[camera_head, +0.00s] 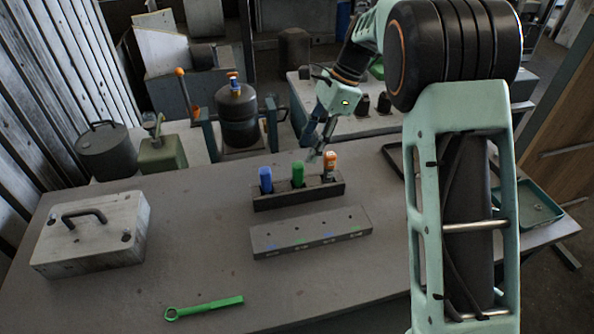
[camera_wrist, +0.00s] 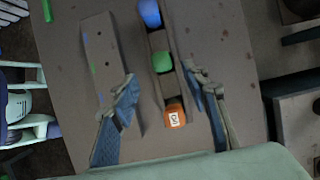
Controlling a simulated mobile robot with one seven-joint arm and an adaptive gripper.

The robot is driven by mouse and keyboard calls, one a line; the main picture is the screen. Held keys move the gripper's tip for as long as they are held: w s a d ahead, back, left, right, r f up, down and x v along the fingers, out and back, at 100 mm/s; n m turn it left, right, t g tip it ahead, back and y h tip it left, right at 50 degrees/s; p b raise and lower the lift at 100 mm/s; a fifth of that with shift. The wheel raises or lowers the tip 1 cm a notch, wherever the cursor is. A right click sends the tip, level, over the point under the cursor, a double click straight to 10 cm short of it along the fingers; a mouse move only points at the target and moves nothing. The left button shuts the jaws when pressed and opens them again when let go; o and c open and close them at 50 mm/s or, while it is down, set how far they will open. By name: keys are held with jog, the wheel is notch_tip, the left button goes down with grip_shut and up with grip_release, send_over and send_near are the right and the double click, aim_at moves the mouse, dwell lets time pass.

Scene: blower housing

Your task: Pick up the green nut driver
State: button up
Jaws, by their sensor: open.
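The green nut driver (camera_head: 298,174) stands upright in the dark rack (camera_head: 275,200), between a blue-handled driver (camera_head: 265,179) and an orange-handled driver (camera_head: 330,163) with a pale label. My gripper (camera_head: 318,150) is open and empty above the rack's right part, by the green and orange handles. In the wrist view, the green handle (camera_wrist: 163,61) shows end-on just beyond the gap between my fingertips (camera_wrist: 162,84). The orange handle (camera_wrist: 174,114) lies between the fingers in that picture, nearer the palm. The shafts are hidden in the rack.
A grey block (camera_head: 312,233) with coloured marks lies in front of the rack. A green ring spanner (camera_head: 205,307) lies near the table's front. A grey handled box (camera_head: 92,232) is at left, and a green tray (camera_head: 530,203) at right. The table's middle left is clear.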

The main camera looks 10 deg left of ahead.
aim_at(299, 164)
jog(key=x, duration=0.7)
jog(key=shift+a+f+p, duration=0.2)
jog(key=shift+p, duration=0.15)
jog(key=shift+c, duration=0.6)
grip_shut()
